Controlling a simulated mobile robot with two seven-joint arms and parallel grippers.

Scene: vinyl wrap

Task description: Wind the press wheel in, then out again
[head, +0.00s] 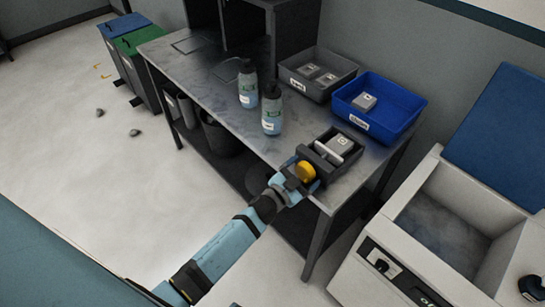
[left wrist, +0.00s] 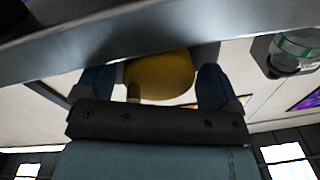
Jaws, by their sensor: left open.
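The press (head: 316,160) is a small dark open-topped frame near the table's front right corner. A pale grey block (head: 341,144) and a light bar sit inside it. Its yellow wheel (head: 306,171) is on the near side. My left gripper (head: 303,178) is at the wheel, with its fingers apart. In the left wrist view the yellow wheel (left wrist: 160,77) lies between the two blue fingers, with a small peg on its lower left edge. I cannot tell whether the fingers touch it. My right gripper is not in view.
A large white machine (head: 400,235) with a blue lid is to the right. The table's left part is mostly clear.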

